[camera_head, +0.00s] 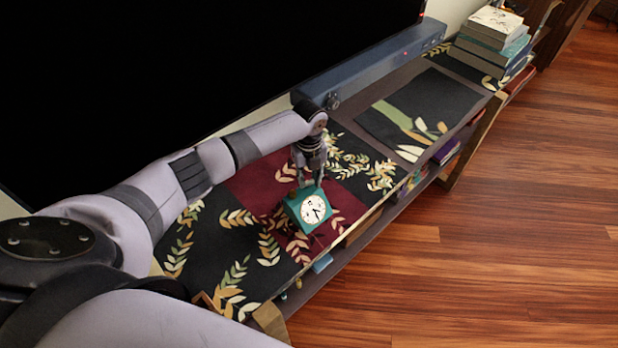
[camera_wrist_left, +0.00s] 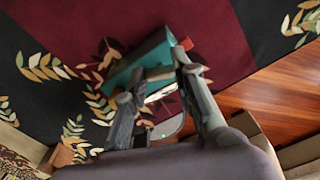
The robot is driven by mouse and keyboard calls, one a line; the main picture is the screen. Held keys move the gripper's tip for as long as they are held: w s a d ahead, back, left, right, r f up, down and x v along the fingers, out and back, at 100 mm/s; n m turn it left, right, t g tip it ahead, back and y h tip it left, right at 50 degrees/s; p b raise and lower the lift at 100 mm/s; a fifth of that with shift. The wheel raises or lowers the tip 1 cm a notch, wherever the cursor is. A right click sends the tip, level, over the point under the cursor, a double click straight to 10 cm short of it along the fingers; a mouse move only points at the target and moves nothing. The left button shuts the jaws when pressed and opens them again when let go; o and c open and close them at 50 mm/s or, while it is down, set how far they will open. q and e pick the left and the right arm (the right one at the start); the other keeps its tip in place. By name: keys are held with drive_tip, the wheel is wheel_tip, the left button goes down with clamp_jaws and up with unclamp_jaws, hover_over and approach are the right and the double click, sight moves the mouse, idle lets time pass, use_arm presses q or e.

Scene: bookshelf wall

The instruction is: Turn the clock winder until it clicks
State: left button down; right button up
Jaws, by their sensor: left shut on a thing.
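A small teal clock (camera_head: 312,208) with a round white dial stands on the dark red part of the cloth-covered shelf in the head view. My left gripper (camera_head: 306,183) comes down from above and is shut at the clock's top. In the left wrist view the two fingers (camera_wrist_left: 160,73) lie on either side of the teal clock body (camera_wrist_left: 150,58), with part of its pale face below. My right gripper is not in view.
A large black screen (camera_head: 200,70) stands behind the shelf, with a long blue-grey bar (camera_head: 380,65) at its foot. A stack of books (camera_head: 493,45) is at the far right end. The patterned shelf top (camera_head: 415,110) right of the clock is clear; wooden floor (camera_head: 500,230) lies in front.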

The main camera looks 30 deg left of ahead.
use_arm(q)
drive_tip(key=shift+r, duration=0.1)
idle(0.4)
drive_tip(key=c, duration=1.3)
unclamp_jaws()
wheel_tip(320, 180, up, 12)
